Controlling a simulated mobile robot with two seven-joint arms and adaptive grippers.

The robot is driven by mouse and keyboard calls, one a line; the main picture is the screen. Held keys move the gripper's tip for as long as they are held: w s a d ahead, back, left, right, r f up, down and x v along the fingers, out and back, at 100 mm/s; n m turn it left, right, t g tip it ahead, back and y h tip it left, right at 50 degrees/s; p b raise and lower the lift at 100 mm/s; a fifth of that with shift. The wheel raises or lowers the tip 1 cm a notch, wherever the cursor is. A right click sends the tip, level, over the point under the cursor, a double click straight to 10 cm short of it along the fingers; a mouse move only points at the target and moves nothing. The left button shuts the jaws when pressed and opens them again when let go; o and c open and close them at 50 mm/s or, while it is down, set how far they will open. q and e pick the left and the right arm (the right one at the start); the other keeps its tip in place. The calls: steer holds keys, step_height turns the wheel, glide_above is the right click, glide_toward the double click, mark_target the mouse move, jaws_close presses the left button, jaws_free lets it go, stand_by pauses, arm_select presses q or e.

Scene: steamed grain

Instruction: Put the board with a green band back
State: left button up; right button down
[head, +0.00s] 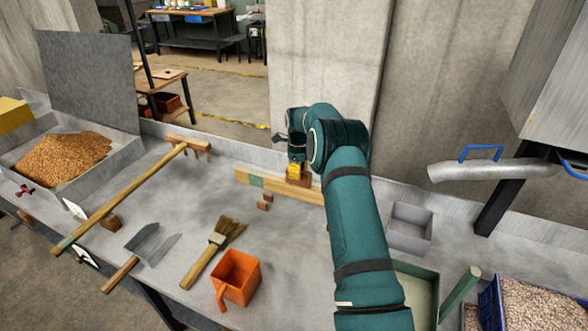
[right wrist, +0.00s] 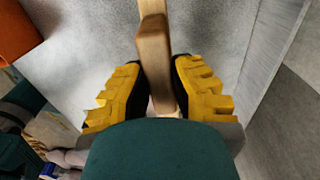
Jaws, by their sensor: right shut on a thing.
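The board with a green band (head: 280,187) is a long pale wooden piece near the back of the grey table, with the green band near its left end. My right gripper (head: 297,172) is at the board's right part, its arm reaching in from the front. In the right wrist view, my yellow right fingers (right wrist: 157,75) are shut on the board's wooden grip (right wrist: 153,48), which stands between them. The arm hides the board's right end. I cannot tell whether the board touches the table. My left gripper is not in view.
A long-handled wooden rake (head: 118,203), a trowel (head: 145,240), a brush (head: 208,252) and an orange scoop (head: 238,277) lie at left and front. A grain tray (head: 105,172) stands at the far left. A grey bin (head: 410,228) is to the right.

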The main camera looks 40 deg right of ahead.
mark_target(298, 192)
steer(key=shift+d+f+b, duration=0.1)
steer(key=shift+f+b, duration=1.6)
steer(key=shift+f, duration=0.95)
step_height(298, 192, down, 2)
steer(key=shift+f+b, duration=0.1)
steer(key=shift+b, duration=0.5)
steer(key=shift+f+b, duration=0.35)
steer(key=shift+f, duration=0.4)
steer(key=shift+f, duration=0.4)
steer(key=c, duration=0.9)
jaws_free()
step_height(298, 192, up, 12)
steer(key=shift+r, duration=0.1)
